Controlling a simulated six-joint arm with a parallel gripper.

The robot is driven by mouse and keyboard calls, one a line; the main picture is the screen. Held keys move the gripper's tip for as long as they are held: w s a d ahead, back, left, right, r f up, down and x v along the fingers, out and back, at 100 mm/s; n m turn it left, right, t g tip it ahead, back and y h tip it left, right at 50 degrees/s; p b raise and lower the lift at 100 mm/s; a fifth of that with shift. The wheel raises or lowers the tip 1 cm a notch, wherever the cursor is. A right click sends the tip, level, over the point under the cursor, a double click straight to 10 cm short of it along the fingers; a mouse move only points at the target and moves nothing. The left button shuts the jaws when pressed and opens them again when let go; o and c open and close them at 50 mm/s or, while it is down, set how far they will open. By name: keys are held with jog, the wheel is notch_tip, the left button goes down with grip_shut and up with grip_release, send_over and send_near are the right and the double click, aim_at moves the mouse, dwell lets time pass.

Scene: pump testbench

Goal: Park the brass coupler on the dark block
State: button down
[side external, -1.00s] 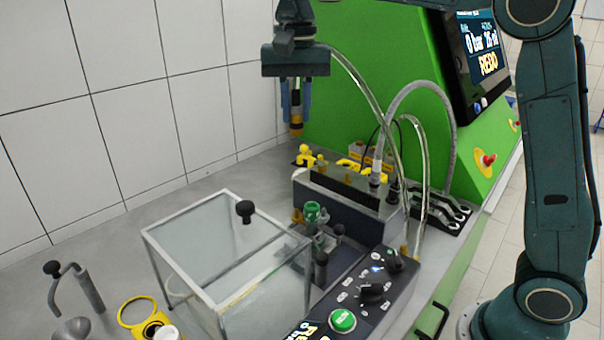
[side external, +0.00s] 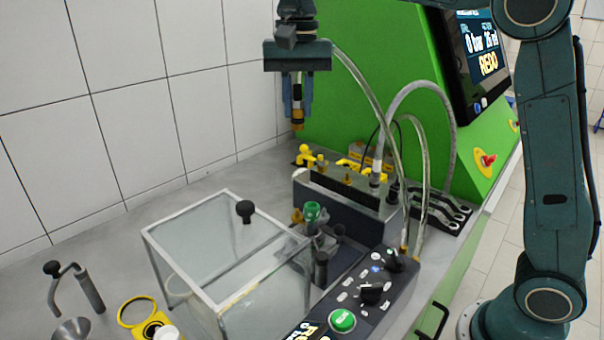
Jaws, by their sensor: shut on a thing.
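My gripper (side external: 297,104) hangs at the upper middle, pointing down, with its blue fingers shut on the brass coupler (side external: 298,124). The coupler is upright, with black and brass bands, and its lower end sticks out below the fingertips. It is in the air, well above the bench. A dark block (side external: 343,208) stands below and to the right, with a black slot along its upper face. Yellow and brass fittings sit at its back edge. I cannot tell for certain that this is the block named in the task.
A clear-walled box (side external: 190,222) with a black knob stands in front on the left. Clear hoses (side external: 369,85) arch right of my gripper. A green cabinet (side external: 400,60) with a screen is behind. A control panel (side external: 365,290) lies front right. A black rack (side external: 440,208) is at the right.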

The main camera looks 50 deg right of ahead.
jog(key=d+f, duration=0.5)
jog(key=d, duration=0.3)
send_over(348, 173)
notch_tip(348, 173, down, 6)
jog(key=shift+w, duration=0.1)
jog(key=shift+f, duration=0.1)
jog(key=shift+f, duration=1.95)
jog(key=shift+f, duration=1.5)
dwell(1.4)
jog(key=c, duration=1.2)
grip_release()
